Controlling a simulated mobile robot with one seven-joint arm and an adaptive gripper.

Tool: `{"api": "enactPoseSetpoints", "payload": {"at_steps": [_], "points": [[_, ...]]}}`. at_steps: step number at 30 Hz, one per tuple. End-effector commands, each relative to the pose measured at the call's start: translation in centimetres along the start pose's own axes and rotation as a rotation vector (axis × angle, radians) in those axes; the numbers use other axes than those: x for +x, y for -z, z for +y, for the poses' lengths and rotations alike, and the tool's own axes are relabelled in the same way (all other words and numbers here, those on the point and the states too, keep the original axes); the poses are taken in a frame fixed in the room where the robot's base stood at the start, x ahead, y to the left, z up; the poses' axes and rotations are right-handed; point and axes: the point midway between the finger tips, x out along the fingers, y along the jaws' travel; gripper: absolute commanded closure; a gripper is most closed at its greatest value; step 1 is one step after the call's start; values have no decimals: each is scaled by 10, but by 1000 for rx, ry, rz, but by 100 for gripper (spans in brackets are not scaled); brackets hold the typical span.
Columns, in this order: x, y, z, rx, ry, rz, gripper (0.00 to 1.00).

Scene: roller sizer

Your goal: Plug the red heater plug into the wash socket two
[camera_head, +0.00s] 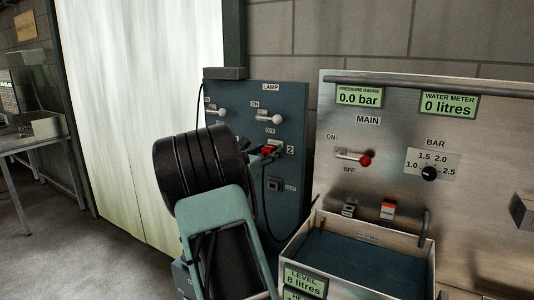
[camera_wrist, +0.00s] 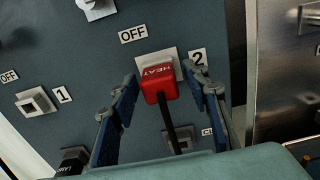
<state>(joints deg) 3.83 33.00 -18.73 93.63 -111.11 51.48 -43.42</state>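The red heater plug (camera_wrist: 159,84), marked HEAT, is at the light socket plate of wash socket two (camera_wrist: 172,59), beside the label 2. It covers much of the plate, and its black cable hangs down. How deep it sits cannot be told. My gripper (camera_wrist: 160,78) is open, with one blue-padded finger on each side of the plug and visible gaps to both. In the head view the red plug (camera_head: 267,151) shows at socket two (camera_head: 277,146), just beyond my dark wrist, which hides the fingers largely.
Socket one (camera_wrist: 37,103) is at the left in the wrist view, with a black LAMP plug (camera_wrist: 74,160) below it. Switch levers (camera_head: 264,116) stick out above. A clip holder (camera_head: 275,187) is below socket two. An open-topped bin (camera_head: 338,290) juts out at the right.

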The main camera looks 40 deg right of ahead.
Motion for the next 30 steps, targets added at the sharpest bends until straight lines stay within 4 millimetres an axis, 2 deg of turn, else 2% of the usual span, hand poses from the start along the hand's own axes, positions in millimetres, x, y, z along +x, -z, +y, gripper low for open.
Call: {"api": "enactPoseSetpoints", "payload": {"at_steps": [11, 14, 24, 30], "points": [[-6, 1, 1, 0, -2, 2, 53], [-19, 0, 2, 1, -3, 1, 53], [-90, 0, 1, 1, -4, 1, 53], [-115, 0, 1, 1, -2, 1, 53]]}}
